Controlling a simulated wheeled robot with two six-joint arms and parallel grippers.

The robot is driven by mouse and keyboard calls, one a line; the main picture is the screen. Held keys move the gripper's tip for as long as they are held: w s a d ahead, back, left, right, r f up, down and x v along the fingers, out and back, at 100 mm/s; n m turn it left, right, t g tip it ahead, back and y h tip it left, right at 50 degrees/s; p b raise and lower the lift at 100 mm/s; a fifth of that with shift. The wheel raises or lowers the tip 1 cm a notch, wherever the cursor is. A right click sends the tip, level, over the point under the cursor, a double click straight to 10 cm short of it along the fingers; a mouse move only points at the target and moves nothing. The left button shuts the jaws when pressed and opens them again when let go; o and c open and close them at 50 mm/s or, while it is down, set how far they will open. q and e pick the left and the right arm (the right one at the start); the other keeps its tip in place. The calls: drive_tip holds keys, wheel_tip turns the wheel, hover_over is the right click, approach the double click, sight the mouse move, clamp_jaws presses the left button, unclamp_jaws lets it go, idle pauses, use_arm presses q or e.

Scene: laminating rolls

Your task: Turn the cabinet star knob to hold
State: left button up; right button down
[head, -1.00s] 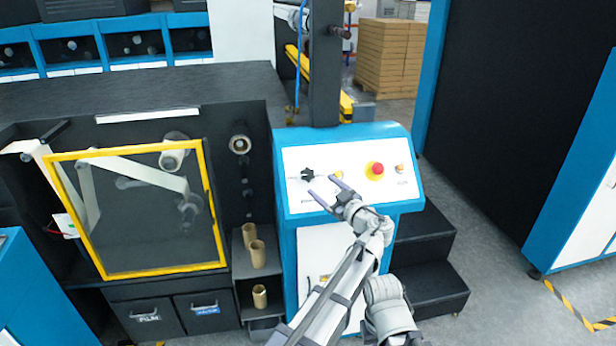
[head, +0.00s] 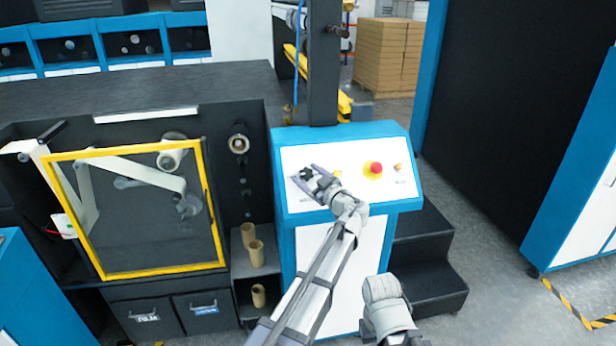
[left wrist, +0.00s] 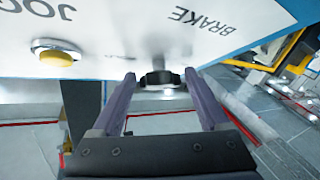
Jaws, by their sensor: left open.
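The black star knob (head: 306,173) is on the sloped white panel (head: 345,193) of the blue cabinet, at the panel's left end. My left gripper (head: 303,172) is open at the knob, one finger on either side. In the left wrist view, the dark knob (left wrist: 160,78) shows between the two open fingertips (left wrist: 160,84), with a small gap visible on both sides. I cannot tell how deep the fingers reach around it, and the knob's pointer setting is not readable. My right gripper is not in view.
A red emergency button (head: 375,168) on a yellow base sits right of the knob. A yellow button (left wrist: 54,53) marked JOG is beside the knob, with BRAKE lettering nearby. A dark post (head: 323,70) rises behind the panel. Black steps (head: 428,270) stand at the right.

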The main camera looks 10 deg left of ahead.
use_arm(q)
drive_tip(key=shift+c, duration=0.2)
clamp_jaws()
idle(0.3)
drive_tip(key=shift+s, duration=0.1)
